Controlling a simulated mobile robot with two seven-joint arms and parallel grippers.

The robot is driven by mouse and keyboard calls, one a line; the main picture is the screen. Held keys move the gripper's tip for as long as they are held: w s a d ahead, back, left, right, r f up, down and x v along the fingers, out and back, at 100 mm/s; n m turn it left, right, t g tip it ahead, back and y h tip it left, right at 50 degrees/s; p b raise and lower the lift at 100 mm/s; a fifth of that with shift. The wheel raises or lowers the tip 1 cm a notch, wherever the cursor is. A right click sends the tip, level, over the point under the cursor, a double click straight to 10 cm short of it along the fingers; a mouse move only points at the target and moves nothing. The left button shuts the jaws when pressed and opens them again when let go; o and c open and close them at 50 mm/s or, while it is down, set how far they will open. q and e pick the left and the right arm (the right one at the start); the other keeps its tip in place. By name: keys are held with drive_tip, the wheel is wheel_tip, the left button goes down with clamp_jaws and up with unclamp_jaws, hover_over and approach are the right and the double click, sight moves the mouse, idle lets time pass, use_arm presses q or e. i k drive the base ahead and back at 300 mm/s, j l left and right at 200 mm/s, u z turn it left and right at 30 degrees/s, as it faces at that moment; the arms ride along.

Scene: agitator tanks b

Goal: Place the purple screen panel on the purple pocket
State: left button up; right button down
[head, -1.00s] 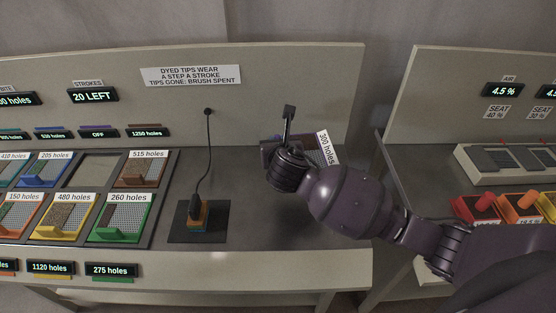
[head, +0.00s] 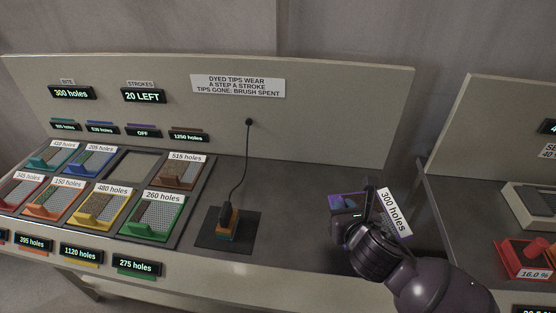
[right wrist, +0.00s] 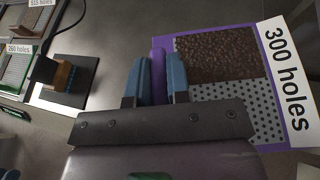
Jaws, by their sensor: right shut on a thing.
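The purple screen panel (head: 349,198) is at the right of the counter in the head view, with a white "300 holes" label on one edge. My right gripper (head: 371,197) is shut on it. In the right wrist view the fingers (right wrist: 156,82) close on the panel's purple grip, and the panel's perforated plate (right wrist: 235,105), partly covered in brown grains, is to their right. I cannot tell whether the panel touches the counter. The empty pocket (head: 131,166) lies in the tray's back row, between the blue and brown panels, below the purple-tabbed "OFF" display (head: 142,132). My left gripper is not in view.
Blue (head: 93,164), brown (head: 179,174), yellow (head: 101,207) and green (head: 149,217) panels fill neighbouring pockets. A corded brush (head: 228,215) stands on a dark pad between tray and panel. An upright back board (head: 330,110) bounds the counter. A second bench (head: 450,210) stands right.

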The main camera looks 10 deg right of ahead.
sight(134, 167)
drive_tip(key=i+j, duration=0.1)
drive_tip(key=j, duration=0.35)
drive_tip(key=i+j+u, duration=0.15)
drive_tip(key=j, duration=0.25)
drive_tip(key=i+j, duration=0.1)
drive_tip(key=j, duration=0.3)
drive_tip(key=i+j+u, duration=0.15)
drive_tip(key=j, duration=0.3)
drive_tip(key=i+j, duration=0.15)
drive_tip(key=j, duration=0.25)
drive_tip(key=i+j+u, duration=0.15)
drive_tip(key=j, duration=0.2)
drive_tip(key=i+j, duration=0.2)
drive_tip(key=j, duration=0.2)
drive_tip(key=u, duration=0.05)
